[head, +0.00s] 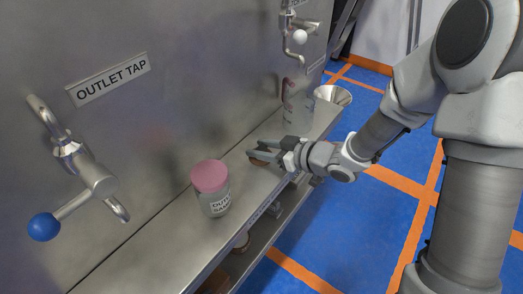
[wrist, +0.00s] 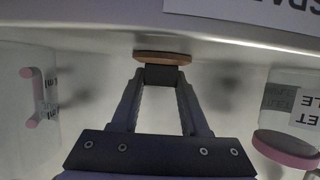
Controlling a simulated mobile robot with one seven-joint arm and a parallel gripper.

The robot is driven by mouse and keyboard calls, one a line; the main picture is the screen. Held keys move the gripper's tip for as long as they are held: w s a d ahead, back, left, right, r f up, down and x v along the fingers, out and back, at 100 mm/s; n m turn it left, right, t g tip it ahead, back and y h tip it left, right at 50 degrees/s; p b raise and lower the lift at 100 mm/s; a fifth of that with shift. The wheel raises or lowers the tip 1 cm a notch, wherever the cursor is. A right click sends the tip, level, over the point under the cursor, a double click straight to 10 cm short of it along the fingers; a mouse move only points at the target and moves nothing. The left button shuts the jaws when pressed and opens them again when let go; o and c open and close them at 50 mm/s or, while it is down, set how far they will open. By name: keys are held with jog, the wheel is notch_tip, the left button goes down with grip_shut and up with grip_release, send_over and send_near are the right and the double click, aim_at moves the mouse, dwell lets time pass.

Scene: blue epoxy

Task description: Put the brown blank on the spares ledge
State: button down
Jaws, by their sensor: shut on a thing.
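The brown blank (wrist: 161,58) is a flat disc at the fingertips of my gripper in the wrist view. A dark block sits between the fingertips against the disc. My gripper (head: 262,153) is shut on the blank, over the steel ledge (head: 165,243) in the head view. The blank (head: 263,160) shows there only as a small brown sliver under the fingers. I cannot tell whether it touches the ledge. A plate with partly cut-off lettering, "SPA", (wrist: 245,12) is upside down at the top of the wrist view.
A pink-lidded jar (head: 213,190) stands left of my gripper. A clear vessel (head: 289,98) and a metal funnel (head: 332,95) stand beyond it. The outlet tap (head: 85,180) juts from the wall at left. A lower shelf (head: 262,228) holds a partly hidden round item (head: 240,242).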

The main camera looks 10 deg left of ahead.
jog(key=shift+f, duration=0.1)
jog(key=shift+c, duration=2)
grip_release()
